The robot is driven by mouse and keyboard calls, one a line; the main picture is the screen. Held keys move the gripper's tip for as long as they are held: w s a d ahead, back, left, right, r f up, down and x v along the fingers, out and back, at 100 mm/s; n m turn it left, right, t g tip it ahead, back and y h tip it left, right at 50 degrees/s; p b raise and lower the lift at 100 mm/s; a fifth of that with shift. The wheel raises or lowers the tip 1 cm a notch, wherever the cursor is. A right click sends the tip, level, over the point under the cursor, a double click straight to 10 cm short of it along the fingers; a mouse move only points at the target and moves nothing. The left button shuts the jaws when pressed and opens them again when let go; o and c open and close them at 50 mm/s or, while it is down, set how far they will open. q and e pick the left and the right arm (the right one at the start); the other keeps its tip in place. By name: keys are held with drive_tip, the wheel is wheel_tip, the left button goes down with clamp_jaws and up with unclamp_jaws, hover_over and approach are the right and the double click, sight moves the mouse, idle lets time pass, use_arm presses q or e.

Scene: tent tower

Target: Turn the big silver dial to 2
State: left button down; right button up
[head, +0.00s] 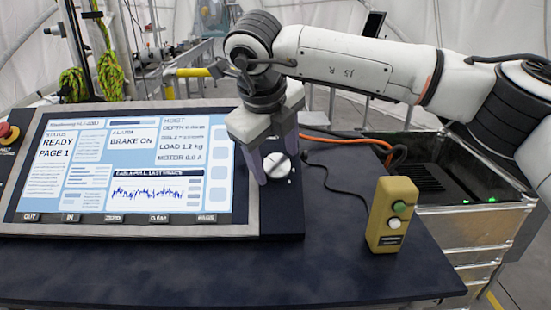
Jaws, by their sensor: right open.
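The big silver dial (277,165) sits on the dark strip at the right side of the control panel. Its face looks pale and round; the position it points to is too small to read. My right gripper (273,170) comes down from above, with its fingers spread on either side of the dial. It is open, and I cannot tell whether a finger touches the dial. The panel's screen (125,165) reads READY, PAGE 1 and BRAKE ON. My left gripper is not in view.
A yellow pendant box (378,225) with a green and a white button stands right of the panel. A red button (5,131) is at the far left. An open metal case (475,222) stands at the right. The front of the dark tabletop (220,270) is clear.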

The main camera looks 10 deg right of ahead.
drive_tip(key=v, duration=0.9)
drive_tip(key=shift+r+b, duration=0.3)
drive_tip(key=shift+b, duration=0.1)
drive_tip(key=shift+s+a, duration=0.1)
drive_tip(key=shift+s, duration=0.1)
